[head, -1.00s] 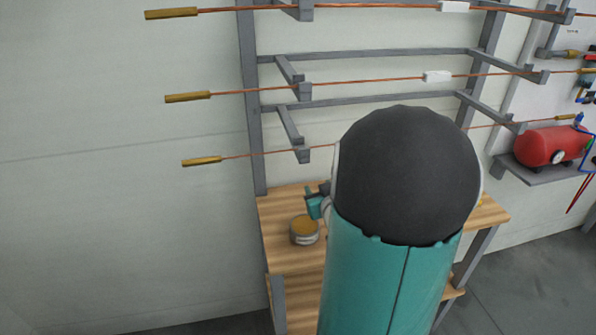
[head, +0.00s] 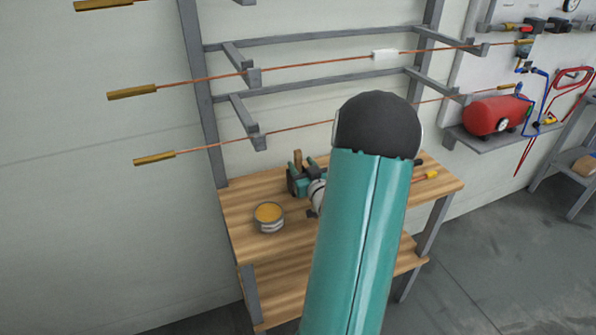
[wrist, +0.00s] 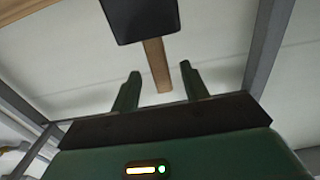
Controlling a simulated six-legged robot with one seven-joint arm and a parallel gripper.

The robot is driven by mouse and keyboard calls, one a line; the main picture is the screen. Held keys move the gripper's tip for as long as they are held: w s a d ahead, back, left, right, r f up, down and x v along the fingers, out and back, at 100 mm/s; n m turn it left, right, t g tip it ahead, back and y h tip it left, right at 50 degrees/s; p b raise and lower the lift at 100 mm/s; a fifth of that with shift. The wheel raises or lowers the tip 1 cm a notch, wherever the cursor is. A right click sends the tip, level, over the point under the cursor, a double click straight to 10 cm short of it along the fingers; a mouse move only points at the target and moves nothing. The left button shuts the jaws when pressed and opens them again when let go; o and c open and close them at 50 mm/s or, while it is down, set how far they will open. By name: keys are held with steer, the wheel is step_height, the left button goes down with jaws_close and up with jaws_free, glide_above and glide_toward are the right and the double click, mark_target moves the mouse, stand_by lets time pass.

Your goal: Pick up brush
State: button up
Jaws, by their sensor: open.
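What looks like the brush has a wooden handle (wrist: 157,66) and a dark, block-shaped head (wrist: 140,18) in the wrist view. In the head view, the brown handle (head: 297,157) sticks up just behind my gripper (head: 303,172), over the back of the workbench; its head is hidden there. My gripper is open, with green fingers. In the wrist view, the handle appears between the two fingertips (wrist: 160,72); I cannot tell whether it lies within their reach. No contact is visible.
An open tin with orange contents (head: 269,214) stands on the wooden workbench (head: 245,205), left of my gripper. Grey rack bars (head: 300,93) with copper rods hang above. A red tank (head: 490,116) sits on a wall shelf at right. My teal arm hides the bench's middle.

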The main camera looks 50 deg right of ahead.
steer(key=x, duration=0.5)
steer(key=shift+w+r, duration=0.1)
steer(key=shift+r, duration=0.1)
jaws_close()
